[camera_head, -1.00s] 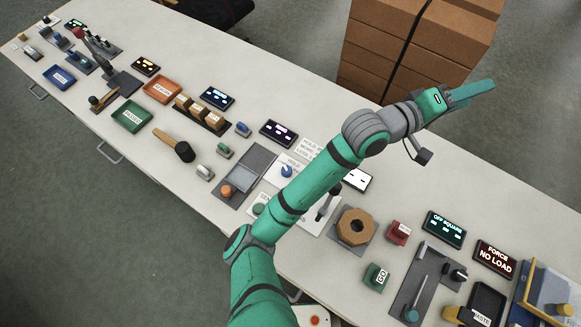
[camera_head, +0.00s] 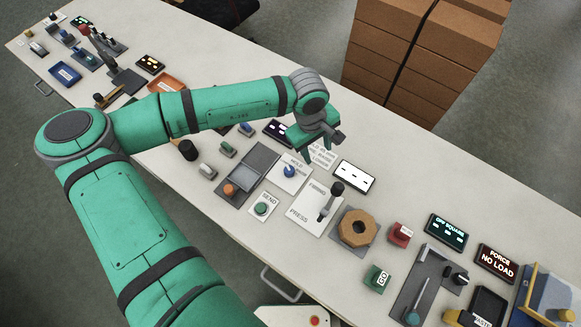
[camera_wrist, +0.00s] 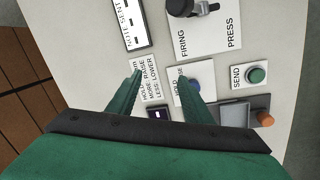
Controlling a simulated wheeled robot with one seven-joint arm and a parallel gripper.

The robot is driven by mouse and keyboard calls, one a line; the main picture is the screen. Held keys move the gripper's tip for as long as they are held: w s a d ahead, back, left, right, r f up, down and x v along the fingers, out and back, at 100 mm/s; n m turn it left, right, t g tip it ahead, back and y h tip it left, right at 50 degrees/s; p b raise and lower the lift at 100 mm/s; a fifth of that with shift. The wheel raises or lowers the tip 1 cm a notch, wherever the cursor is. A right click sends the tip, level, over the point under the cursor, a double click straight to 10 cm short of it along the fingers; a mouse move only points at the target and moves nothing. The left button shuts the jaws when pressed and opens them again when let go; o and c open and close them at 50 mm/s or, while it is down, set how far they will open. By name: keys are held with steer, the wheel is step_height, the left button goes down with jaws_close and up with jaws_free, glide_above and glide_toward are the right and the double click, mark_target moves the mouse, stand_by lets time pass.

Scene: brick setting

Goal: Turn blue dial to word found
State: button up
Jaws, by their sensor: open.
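The blue dial (camera_head: 290,171) sits on a small white panel in the middle of the table, with small lettering that seems to read HOLD. In the wrist view the dial (camera_wrist: 194,84) shows just beside the right finger, partly hidden by it. My gripper (camera_head: 320,156) is open and empty, above the table and a little right of the dial. Its two fingers (camera_wrist: 160,75) point down in the wrist view, over the gap between the dial panel and a printed card (camera_head: 322,156). The card's wording includes RAISE, MORE, LESS and LOWER.
A white FIRING/PRESS panel (camera_head: 307,216) with an upright black-knobbed lever (camera_head: 329,202) stands right of the dial. A green SEND button (camera_head: 262,208) and a grey tray with an orange knob (camera_head: 230,190) lie in front.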

steer(key=n+y, duration=0.2)
glide_above(290, 170)
steer(key=shift+g, duration=0.3)
step_height(290, 170, down, 11)
steer(key=shift+s+r, duration=0.1)
steer(key=shift+s, duration=0.05)
steer(key=c, duration=1.1)
